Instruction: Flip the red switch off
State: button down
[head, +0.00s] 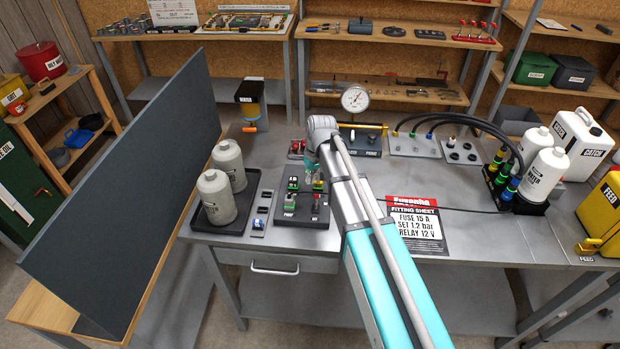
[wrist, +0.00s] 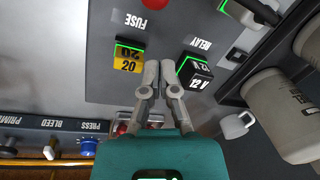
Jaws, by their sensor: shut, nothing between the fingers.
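My gripper (wrist: 161,68) is shut and empty, its two fingertips together above the dark board between the fuse and the relay. In the wrist view a red part (wrist: 156,3), cut off by the top edge, lies on the board beyond the fingertips; it may be the red switch. In the head view a small red part (head: 316,206) shows at the front right of the board (head: 285,218). Its on or off position cannot be told. Another red item (wrist: 122,127) lies beside the gripper in the wrist view, partly hidden by it.
The yellow fuse (wrist: 129,60) and the black relay (wrist: 194,76) stand close to the fingers. Two grey bottles (head: 217,198) stand left of the board. A pressure gauge (head: 355,99) stands behind it. The bench right of the fitting sheet (head: 416,226) is fairly clear.

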aim_at(316, 201)
notch_tip(316, 201, down, 2)
jog(key=shift+a+f+b, duration=0.1)
jog(key=shift+a+b, duration=0.05)
jog(key=shift+b, duration=0.65)
jog(key=shift+s+d+r+p, duration=0.25)
jog(key=shift+s+d, duration=0.05)
jog(key=shift+s, duration=0.3)
jog(key=shift+s+d+r+p, duration=0.2)
jog(key=shift+s+d+r, duration=0.05)
jog(key=shift+s, duration=0.35)
jog(key=shift+s+d+r+p, duration=0.25)
jog(key=shift+s+d, duration=0.05)
jog(key=shift+s, duration=0.3)
jog(key=shift+a, duration=0.15)
jog(key=shift+s+a, duration=0.1)
jog(key=shift+s, duration=0.05)
